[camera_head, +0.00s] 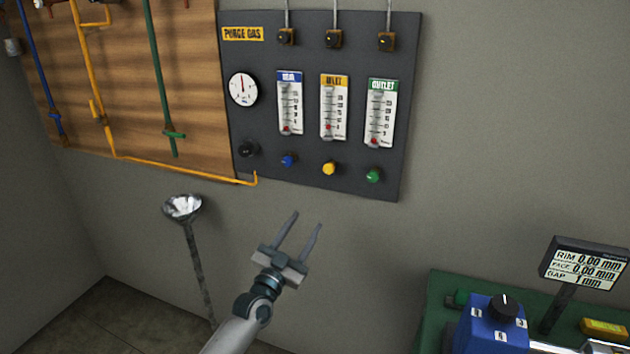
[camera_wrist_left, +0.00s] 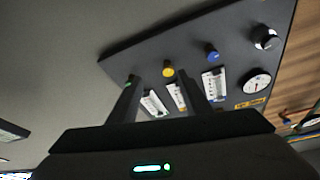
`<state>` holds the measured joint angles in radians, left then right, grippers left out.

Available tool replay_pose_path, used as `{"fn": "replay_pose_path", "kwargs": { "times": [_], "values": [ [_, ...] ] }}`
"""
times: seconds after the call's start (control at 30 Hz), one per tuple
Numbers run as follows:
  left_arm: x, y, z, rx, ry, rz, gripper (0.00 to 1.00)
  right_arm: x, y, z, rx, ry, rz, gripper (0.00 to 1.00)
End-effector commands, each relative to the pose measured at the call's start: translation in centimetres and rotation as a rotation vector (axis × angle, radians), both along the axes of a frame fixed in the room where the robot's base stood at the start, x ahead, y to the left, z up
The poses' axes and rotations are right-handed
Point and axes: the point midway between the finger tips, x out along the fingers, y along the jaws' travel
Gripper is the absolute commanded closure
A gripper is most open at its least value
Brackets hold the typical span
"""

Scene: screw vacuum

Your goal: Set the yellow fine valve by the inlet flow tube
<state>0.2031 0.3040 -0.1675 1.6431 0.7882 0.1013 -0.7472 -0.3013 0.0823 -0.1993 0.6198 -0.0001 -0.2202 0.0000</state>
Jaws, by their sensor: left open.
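The yellow fine valve (camera_head: 329,168) is a small round knob low on the dark purge gas panel (camera_head: 310,190). It sits below the inlet flow tube (camera_head: 334,107), which has a yellow label. A red float shows low in that tube. My left gripper (camera_head: 304,219) is open and empty, below the panel and apart from the yellow knob. In the left wrist view the yellow knob (camera_wrist_left: 168,71) appears between the two fingers (camera_wrist_left: 160,85), some way beyond them. My right gripper is not in view.
A blue knob (camera_head: 288,160) and a green knob (camera_head: 373,176) flank the yellow one. A black knob (camera_head: 248,149) and a round gauge (camera_head: 243,89) are at the panel's left. A funnel (camera_head: 182,208) stands lower left. A green bench (camera_head: 440,310) with a blue box (camera_head: 490,325) is lower right.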

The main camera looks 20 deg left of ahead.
Motion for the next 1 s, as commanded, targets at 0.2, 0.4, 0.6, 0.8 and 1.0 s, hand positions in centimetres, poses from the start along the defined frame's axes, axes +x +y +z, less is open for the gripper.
{"fn": "replay_pose_path", "kwargs": {
  "times": [0.2,0.4,0.6,0.8,1.0],
  "values": [
    [-0.2,0.0,3.9,0.0,-0.072,-0.002,0.56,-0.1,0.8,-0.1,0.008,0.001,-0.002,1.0],
    [-0.2,0.0,3.9,-0.001,-0.07,-0.002,0.56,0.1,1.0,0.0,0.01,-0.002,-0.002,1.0],
    [0.1,-0.1,3.9,-0.001,-0.069,-0.002,0.56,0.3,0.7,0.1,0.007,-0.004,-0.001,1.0],
    [1.4,-0.3,4.6,0.0,-0.069,-0.003,0.56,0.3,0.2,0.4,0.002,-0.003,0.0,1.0],
    [4.0,-0.6,5.7,-0.002,-0.07,-0.002,0.56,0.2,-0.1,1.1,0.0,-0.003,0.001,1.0]
  ]
}}
